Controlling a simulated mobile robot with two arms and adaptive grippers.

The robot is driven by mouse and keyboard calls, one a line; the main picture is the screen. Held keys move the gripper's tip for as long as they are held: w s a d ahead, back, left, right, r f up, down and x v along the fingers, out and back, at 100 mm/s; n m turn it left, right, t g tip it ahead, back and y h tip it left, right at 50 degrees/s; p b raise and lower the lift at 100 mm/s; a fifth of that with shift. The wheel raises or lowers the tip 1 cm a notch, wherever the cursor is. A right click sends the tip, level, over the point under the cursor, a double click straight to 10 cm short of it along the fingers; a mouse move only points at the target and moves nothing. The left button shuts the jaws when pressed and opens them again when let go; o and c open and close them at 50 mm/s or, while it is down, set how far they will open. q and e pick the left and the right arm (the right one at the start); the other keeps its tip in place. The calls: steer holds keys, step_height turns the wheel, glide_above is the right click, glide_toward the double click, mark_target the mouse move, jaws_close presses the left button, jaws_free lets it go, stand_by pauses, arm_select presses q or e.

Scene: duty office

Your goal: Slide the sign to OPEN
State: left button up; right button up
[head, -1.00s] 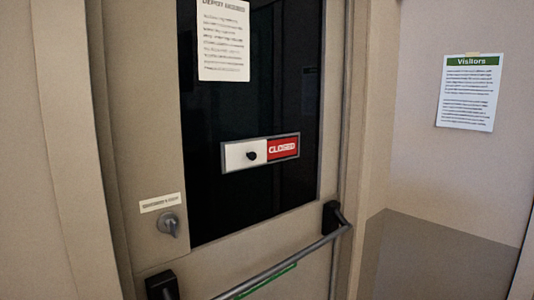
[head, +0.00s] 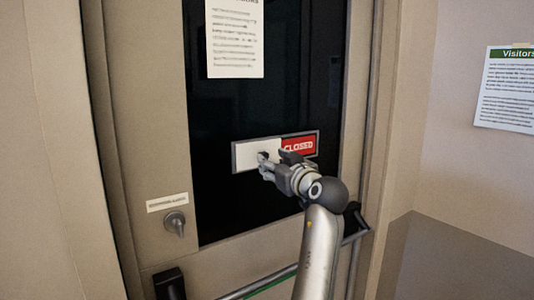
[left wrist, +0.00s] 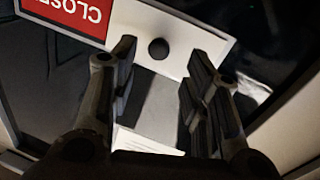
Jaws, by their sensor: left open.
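The sliding sign (head: 242,156) is a grey-framed plate on the dark door window. Its white slider covers the left part, and the red CLOSED field (head: 299,147) shows at the right. My left gripper (head: 276,157) is in front of the slider, and its hand hides the knob in the head view. In the left wrist view the black round knob (left wrist: 159,48) stands on the white slider (left wrist: 193,32), just beyond the gap between the open fingertips of my left gripper (left wrist: 158,62). The red CLOSED field (left wrist: 75,14) is at the upper left there. My right gripper is out of view.
The door has a push bar (head: 262,286) below the window and a lock knob (head: 175,223) at lower left. A paper notice (head: 235,38) hangs above the sign. A Visitors notice (head: 505,92) is on the right wall.

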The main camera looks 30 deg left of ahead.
arm_select(q)
steer(key=p+x, duration=0.1)
steer(key=x, duration=0.4)
steer(key=shift+w+a, duration=0.2)
steer(key=shift+a, duration=0.05)
jaws_close()
